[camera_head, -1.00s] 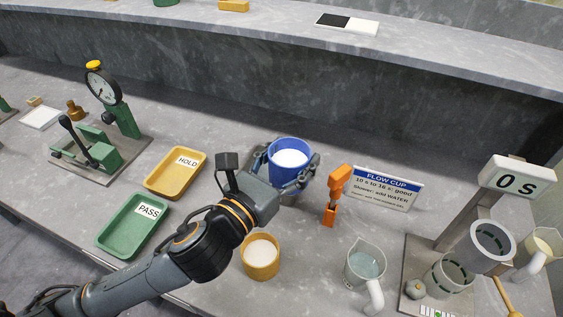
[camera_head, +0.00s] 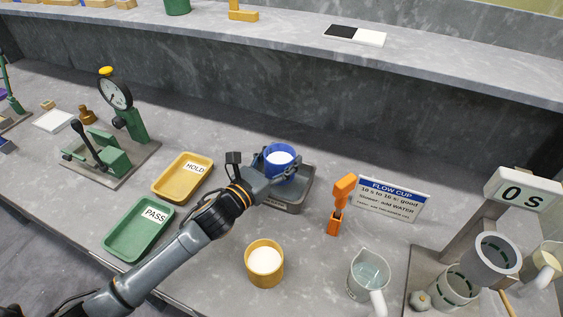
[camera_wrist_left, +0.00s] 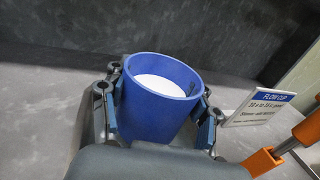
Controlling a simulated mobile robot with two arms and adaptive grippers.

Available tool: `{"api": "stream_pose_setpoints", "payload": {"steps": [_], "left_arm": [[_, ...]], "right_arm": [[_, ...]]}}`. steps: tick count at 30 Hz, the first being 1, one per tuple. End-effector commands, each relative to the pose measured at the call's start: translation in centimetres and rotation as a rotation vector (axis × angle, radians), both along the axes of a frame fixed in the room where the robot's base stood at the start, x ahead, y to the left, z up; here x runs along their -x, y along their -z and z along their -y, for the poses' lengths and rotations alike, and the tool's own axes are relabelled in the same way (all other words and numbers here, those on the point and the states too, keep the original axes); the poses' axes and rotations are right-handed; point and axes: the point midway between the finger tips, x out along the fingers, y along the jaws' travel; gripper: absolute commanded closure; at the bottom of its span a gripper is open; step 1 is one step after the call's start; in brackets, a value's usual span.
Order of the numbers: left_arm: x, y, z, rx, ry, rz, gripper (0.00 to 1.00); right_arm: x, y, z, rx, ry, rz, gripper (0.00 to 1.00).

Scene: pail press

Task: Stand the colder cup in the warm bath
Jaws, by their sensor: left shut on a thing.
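A blue cup (camera_head: 279,160) with white contents is between the fingers of my left gripper (camera_head: 279,170), which is shut on it. In the left wrist view the blue cup (camera_wrist_left: 158,100) is nearly upright, with a finger on each side. A dark grey square bath (camera_head: 293,207) is under the cup in the head view. The cup's base is hidden, so I cannot tell whether it touches the bath floor. A yellow cup (camera_head: 264,275), also with white contents, stands on the table in front of the bath. My right gripper is not in view.
An orange hand-held tool (camera_head: 341,203) stands right of the bath, beside the flow cup sign (camera_head: 389,198). A jug (camera_head: 367,275) and a stand with a timer (camera_head: 523,190) are farther right. The yellow HOLD tray (camera_head: 183,178) and green PASS tray (camera_head: 139,233) lie left.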

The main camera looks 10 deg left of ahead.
Motion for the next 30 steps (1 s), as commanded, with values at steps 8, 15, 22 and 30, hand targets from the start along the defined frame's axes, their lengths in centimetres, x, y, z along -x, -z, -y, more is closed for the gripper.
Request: {"api": "stream_pose_setpoints", "payload": {"steps": [8,15,22,30], "left_arm": [[0.1,1.7,0.1,0.001,0.002,0.002,0.79],[0.1,2.1,0.1,0.000,0.002,0.001,0.79],[0.1,2.8,0.1,0.000,0.002,0.001,0.79],[0.1,3.0,0.1,0.000,0.001,-0.002,0.21]], "right_arm": [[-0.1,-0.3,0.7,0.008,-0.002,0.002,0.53],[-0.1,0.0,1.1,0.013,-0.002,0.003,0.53],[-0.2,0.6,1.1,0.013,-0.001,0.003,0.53],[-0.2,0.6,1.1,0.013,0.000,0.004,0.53]]}}
